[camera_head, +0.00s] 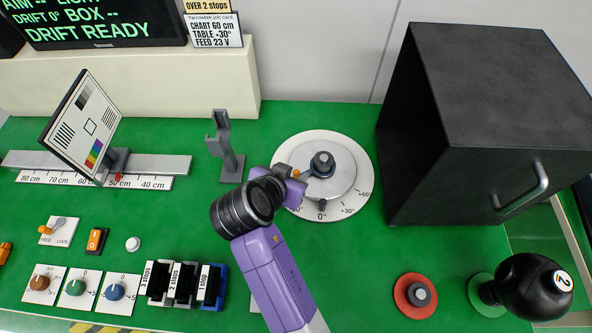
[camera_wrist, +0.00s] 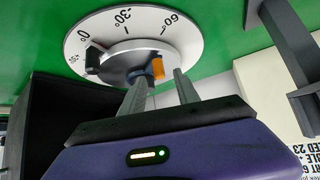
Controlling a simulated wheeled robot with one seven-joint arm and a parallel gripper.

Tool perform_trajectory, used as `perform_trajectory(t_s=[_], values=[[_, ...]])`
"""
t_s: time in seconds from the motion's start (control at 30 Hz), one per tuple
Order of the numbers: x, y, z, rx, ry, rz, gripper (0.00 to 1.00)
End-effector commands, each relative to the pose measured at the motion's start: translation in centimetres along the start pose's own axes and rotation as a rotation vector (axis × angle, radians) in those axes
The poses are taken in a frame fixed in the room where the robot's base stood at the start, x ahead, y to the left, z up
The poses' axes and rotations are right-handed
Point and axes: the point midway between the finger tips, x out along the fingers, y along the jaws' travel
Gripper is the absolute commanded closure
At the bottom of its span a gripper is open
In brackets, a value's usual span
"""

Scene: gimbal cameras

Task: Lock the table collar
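The turntable (camera_head: 343,150) is a white dial with degree marks and a grey raised disc. It also shows in the wrist view (camera_wrist: 190,35). A dark pointer block (camera_wrist: 93,60) sits at its edge near the 0 mark. A small orange tab (camera_wrist: 157,68) stands out from the side of the grey hub; in the head view it shows as an orange spot (camera_head: 296,173). My gripper (camera_head: 295,179) is at the dial's left side. In the wrist view its two grey fingers (camera_wrist: 158,78) are apart, with the orange tab between their tips. Contact cannot be told.
A black box (camera_head: 480,90) with a handle stands right of the dial. A grey post (camera_head: 228,150) stands to its left. A chart board (camera_head: 85,125) is on a rail farther left. Switches, knobs and slotted holders (camera_head: 185,285) line the front left. A red disc (camera_head: 415,275) lies front right.

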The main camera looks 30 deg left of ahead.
Motion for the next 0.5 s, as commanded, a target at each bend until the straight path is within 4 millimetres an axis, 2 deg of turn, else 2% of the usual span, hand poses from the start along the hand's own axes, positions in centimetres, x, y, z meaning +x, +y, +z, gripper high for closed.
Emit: perform_trajectory(t_s=[0.2, 0.33, 0.5], values=[[-3.3, 0.0, 0.0, 0.001, 0.002, -0.001, 0.62], [-4.4, 0.0, 0.0, -0.001, 0.000, -0.001, 0.62], [-4.7, 0.0, 0.1, -0.001, -0.001, 0.000, 0.62]])
